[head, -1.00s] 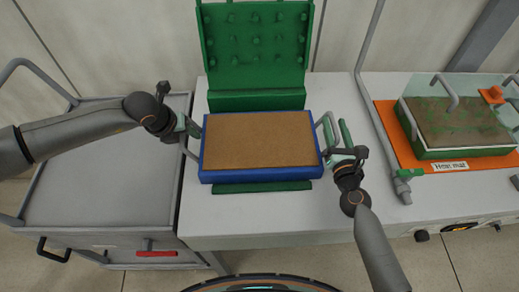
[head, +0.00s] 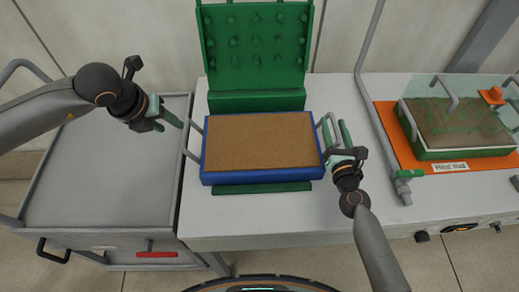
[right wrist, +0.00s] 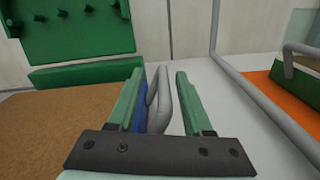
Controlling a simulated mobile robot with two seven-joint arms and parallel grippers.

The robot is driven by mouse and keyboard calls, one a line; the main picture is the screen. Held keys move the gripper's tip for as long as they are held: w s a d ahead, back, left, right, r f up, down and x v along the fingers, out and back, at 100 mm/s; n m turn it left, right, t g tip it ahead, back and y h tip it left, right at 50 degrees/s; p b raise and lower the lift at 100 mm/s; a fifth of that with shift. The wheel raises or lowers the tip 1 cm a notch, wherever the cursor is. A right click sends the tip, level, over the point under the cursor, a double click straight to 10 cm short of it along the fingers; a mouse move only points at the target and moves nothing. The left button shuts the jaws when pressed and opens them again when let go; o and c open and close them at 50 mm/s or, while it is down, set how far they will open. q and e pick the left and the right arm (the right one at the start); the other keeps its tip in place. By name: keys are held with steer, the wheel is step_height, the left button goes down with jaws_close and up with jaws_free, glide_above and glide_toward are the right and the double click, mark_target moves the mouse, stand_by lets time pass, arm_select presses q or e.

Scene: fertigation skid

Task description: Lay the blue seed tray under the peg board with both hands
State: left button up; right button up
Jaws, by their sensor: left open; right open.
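The blue seed tray (head: 262,177), filled with brown soil, lies flat on the white bench in front of the upright green peg board (head: 255,50). It has a grey handle at each side. My left gripper (head: 172,122) is open and empty, up and left of the tray's left handle (head: 190,140), apart from it. My right gripper (head: 338,137) is open at the tray's right handle. In the right wrist view the right handle (right wrist: 160,98) stands between the open fingers, and the tray's blue edge (right wrist: 141,100) shows behind the left finger.
A green strip (head: 262,188) lies along the tray's front. A grey cart (head: 100,180) stands at the left. At the right are a grey pipe (head: 368,70) with a green-handled valve and an orange heat mat (head: 388,115) under a covered green tray (head: 465,153).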

steer(key=shift+s, duration=0.25)
arm_select(q)
steer(key=shift+s+r, duration=0.15)
steer(key=shift+r, duration=0.2)
arm_select(e)
steer(key=s, duration=1.1)
steer(key=shift+s+d, duration=0.15)
steer(key=shift+s, duration=0.1)
arm_select(q)
step_height(320, 180, up, 7)
steer(key=p, duration=0.3)
arm_select(e)
steer(key=shift+r, duration=1.5)
arm_select(q)
steer(key=shift+r+p, duration=1.05)
steer(key=shift+p, duration=0.05)
arm_select(e)
step_height(320, 180, up, 7)
